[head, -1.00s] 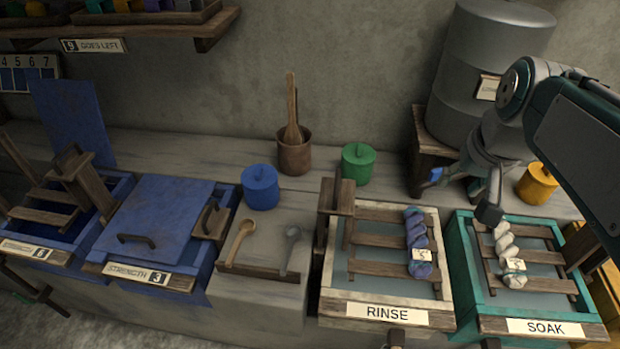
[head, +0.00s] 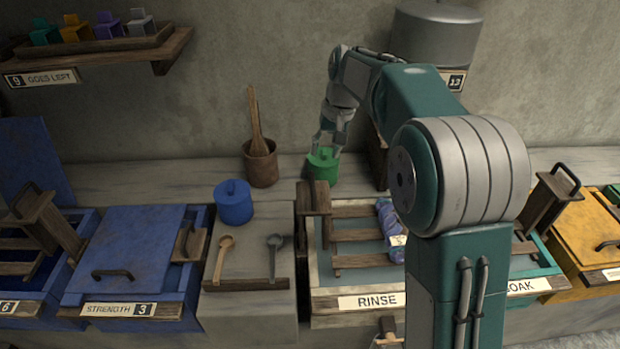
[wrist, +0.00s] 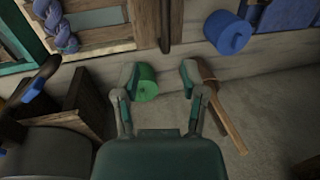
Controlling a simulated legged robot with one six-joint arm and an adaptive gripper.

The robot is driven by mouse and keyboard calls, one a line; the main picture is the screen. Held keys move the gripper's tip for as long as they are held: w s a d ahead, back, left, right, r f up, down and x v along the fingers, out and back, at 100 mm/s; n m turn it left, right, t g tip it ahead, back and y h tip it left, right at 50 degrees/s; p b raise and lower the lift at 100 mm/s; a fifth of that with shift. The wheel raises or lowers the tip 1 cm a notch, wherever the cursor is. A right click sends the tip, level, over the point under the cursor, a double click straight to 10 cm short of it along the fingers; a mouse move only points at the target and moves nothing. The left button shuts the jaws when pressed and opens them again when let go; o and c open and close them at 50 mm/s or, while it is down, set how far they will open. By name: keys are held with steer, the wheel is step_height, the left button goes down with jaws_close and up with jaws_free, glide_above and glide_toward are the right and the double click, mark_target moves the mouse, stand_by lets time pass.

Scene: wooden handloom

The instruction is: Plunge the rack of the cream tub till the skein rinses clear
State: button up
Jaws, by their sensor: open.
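The cream tub (head: 310,268), labelled RINSE, stands at the front of the bench in the head view. Its brown slatted rack (head: 357,235) has an upright handle (head: 319,198) at the left end. A blue-violet skein (head: 387,218) with a white tag lies across the slats; my arm hides the tub's right side. The skein also shows in the wrist view (wrist: 58,27). My gripper (head: 329,146) is behind the tub, above the green pot (head: 323,168). In the wrist view my gripper (wrist: 160,76) is open, with the green pot (wrist: 147,82) beyond its fingers, nearer the left one.
A brown pot with wooden sticks (head: 260,165) and a blue pot (head: 234,204) stand left of the green pot. Two spoons (head: 222,255) lie left of the cream tub. The teal SOAK tub (head: 535,262) is on its right. A grey drum (head: 432,40) stands behind my arm.

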mark_target(312, 181)
steer(key=x, duration=0.3)
steer(key=a+x, duration=0.1)
steer(key=x, duration=0.4)
steer(key=shift+a+f, duration=0.2)
steer(key=shift+a, duration=0.2)
steer(key=shift+d+f, duration=0.15)
steer(key=shift+d, duration=0.6)
steer(key=shift+a, duration=0.15)
jaws_close()
steer(key=shift+a+f, duration=0.1)
steer(key=shift+a, duration=0.15)
